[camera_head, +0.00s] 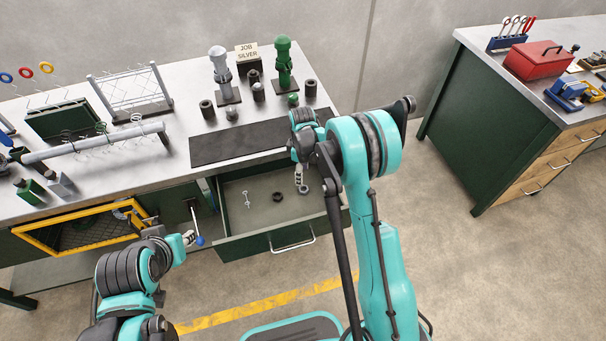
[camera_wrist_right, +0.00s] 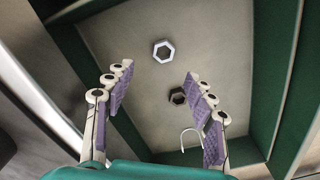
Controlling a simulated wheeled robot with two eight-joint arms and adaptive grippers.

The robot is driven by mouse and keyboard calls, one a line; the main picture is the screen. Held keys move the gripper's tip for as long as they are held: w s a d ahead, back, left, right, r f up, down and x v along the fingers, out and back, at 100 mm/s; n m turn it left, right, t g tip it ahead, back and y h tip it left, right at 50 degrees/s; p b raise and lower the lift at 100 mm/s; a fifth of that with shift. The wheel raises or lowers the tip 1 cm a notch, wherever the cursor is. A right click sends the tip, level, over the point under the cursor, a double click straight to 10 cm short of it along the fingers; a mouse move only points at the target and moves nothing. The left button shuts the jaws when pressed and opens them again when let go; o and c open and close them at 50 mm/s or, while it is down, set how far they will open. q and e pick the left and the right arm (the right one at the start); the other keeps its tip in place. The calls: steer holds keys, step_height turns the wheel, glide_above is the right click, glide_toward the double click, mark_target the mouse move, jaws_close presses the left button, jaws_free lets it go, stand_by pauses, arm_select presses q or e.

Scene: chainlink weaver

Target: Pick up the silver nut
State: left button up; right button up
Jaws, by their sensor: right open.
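The silver nut (camera_wrist_right: 163,51) lies flat on the floor of the open drawer (camera_head: 232,245), seen in the right wrist view just beyond the fingertips. My right gripper (camera_wrist_right: 158,76) is open above the drawer, its two purple-padded fingers spread and nothing between them. In the head view, the right gripper (camera_head: 301,180) hangs over the drawer's right part, and the fingers crowd the view of the nut there. A dark nut (camera_wrist_right: 178,98) lies close to the right finger. My left gripper (camera_head: 188,238) is low near a blue knob; its finger opening is too small to tell.
A silver hook (camera_head: 247,198) lies left of the dark nut in the drawer. Green drawer walls stand around the parts. The bench above holds a dark mat (camera_head: 222,148), a JOB SILVER sign (camera_head: 248,52) and several posts. A yellow-framed opening (camera_head: 42,235) is at left.

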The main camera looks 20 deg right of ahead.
mark_target(304, 191)
step_height(304, 191, down, 3)
steer(key=shift+r+b, duration=0.15)
steer(key=shift+b, duration=0.3)
steer(key=f, duration=0.1)
steer(key=f+b, duration=0.1)
steer(key=f, duration=0.1)
steer(key=f+b, duration=0.1)
steer(key=f, duration=0.1)
steer(key=shift+s+d+f, duration=0.2)
steer(key=shift+s+f, duration=0.05)
steer(key=shift+s, duration=0.05)
steer(key=shift+r, duration=0.1)
jaws_close()
